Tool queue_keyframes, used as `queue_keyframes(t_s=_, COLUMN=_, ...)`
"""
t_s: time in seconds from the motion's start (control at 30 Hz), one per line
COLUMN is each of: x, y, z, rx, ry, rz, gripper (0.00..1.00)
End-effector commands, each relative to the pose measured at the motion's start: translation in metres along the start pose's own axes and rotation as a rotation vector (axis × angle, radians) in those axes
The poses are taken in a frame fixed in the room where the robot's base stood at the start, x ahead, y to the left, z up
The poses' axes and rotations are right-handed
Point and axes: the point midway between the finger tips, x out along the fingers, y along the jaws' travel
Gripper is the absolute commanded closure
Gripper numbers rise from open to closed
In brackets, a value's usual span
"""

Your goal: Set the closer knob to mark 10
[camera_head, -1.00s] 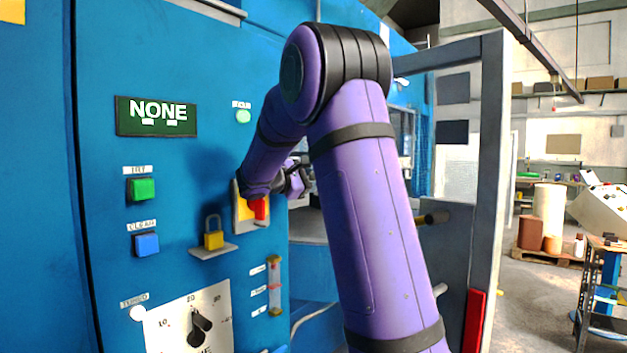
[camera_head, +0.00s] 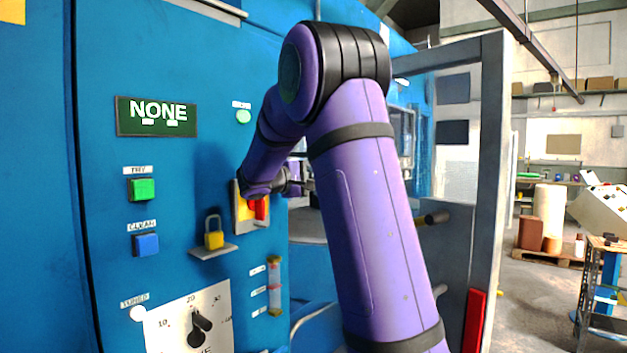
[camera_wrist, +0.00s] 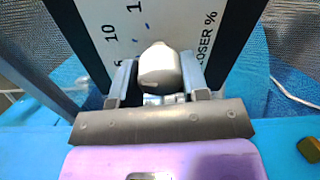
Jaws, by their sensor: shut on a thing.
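The closer knob (camera_wrist: 160,68), a pale rounded grip, sits between the fingers of my gripper (camera_wrist: 158,75) in the wrist view. The fingers are shut on it from both sides. Behind it is the white scale plate (camera_wrist: 178,22) with a dark frame; "LOSER %" is legible at its right and the number 10 at its left, with another number partly cut off above. Small blue ticks lie near the knob. The knob's pointer is not clearly seen, so its setting cannot be read. In the head view my arm hides the closer knob and fingertips.
The blue cabinet carries a second dial with a black knob (camera_head: 200,328), a padlock (camera_head: 213,238), a red handle (camera_head: 260,209) on yellow, green (camera_head: 142,189) and blue (camera_head: 146,244) buttons, and a display (camera_head: 156,117) reading NONE. A grey door frame (camera_head: 488,150) stands right of my arm.

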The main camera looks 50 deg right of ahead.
Motion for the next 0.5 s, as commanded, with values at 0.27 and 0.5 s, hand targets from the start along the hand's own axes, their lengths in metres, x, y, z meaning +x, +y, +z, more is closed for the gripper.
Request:
queue_keyframes(t_s=0.27, x=0.0, y=-0.0011, z=0.0001, rx=0.001, ry=0.0, rz=-0.002, gripper=0.82)
queue_keyframes(t_s=0.5, x=0.0, y=-0.001, z=0.0, rx=0.001, ry=0.0, rz=-0.001, gripper=0.33)
